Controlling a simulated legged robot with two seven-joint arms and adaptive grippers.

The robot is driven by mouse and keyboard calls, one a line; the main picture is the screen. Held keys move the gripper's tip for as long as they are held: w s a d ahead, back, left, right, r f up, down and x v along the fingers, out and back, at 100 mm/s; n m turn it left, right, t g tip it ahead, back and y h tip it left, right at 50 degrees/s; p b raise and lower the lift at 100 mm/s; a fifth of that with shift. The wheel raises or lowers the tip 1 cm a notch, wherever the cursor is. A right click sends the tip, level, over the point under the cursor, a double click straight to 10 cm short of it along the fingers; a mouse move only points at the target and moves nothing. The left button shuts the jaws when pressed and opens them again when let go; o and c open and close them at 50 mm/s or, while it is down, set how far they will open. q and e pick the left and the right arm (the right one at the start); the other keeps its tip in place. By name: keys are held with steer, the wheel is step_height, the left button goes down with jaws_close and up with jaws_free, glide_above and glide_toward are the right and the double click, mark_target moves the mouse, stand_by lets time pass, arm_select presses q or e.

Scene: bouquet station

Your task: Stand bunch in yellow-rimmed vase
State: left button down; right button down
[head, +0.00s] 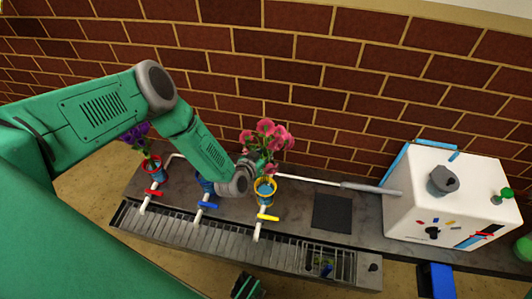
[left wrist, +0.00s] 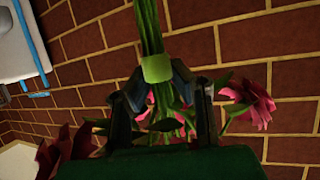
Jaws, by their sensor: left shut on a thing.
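The bunch of pink flowers (head: 268,136) is upright, blooms on top, behind the yellow-rimmed vase (head: 265,187) in the head view. My left gripper (head: 254,166) is shut on its stems. In the left wrist view, the fingers of the left gripper (left wrist: 163,103) close just beside the lime-green tie (left wrist: 157,68). There the bare stems (left wrist: 149,28) run to the top edge and pink blooms (left wrist: 250,97) show around the fingers. The vase's open mouth shows in the head view. The stem ends are hidden, so I cannot tell if they touch the vase.
A red-rimmed vase (head: 151,163) with purple flowers (head: 135,132) stands left, and a blue vase (head: 205,184) is partly behind my arm. Taps with red, blue and yellow handles (head: 268,217) stand in front. A white box (head: 448,205) is right; a brick wall is behind.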

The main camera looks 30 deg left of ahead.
mark_target(263, 179)
arm_select(q)
steer(key=shift+a+f+b, duration=0.15)
steer(key=shift+f+b, duration=0.4)
steer(key=shift+f, duration=0.4)
step_height(263, 179, down, 3)
steer(key=b, duration=0.3)
steer(key=shift+f, duration=0.1)
step_height(263, 179, down, 9)
steer(key=b, duration=0.7)
steer(key=shift+r, duration=0.2)
steer(key=shift+f+b, duration=0.45)
steer(key=shift+f, duration=0.05)
steer(key=c, duration=1.4)
jaws_free()
steer(key=shift+o, duration=0.2)
steer(key=shift+s, duration=0.1)
